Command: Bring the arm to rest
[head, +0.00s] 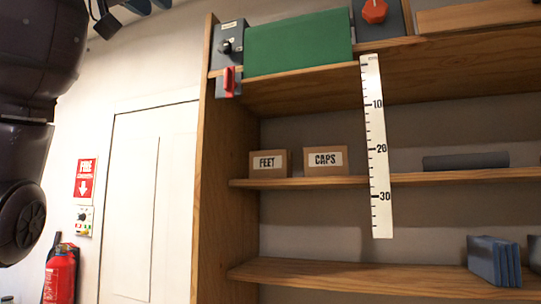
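My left arm's dark links (35,50) fill the left edge, close to the camera, with a round joint (22,222) lower down. Small dark and grey-blue parts at the top edge may belong to my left gripper; they are cut off, so its fingers cannot be made out. Nothing is seen held there. My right arm and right gripper are not in view. No piano keys are in view.
A wooden shelf unit (208,180) stands right of a white door (130,200). It holds boxes marked FEET (268,172) and CAPS (325,172). A ruler strip (375,130) hangs before it. A fire extinguisher (61,275) stands at lower left.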

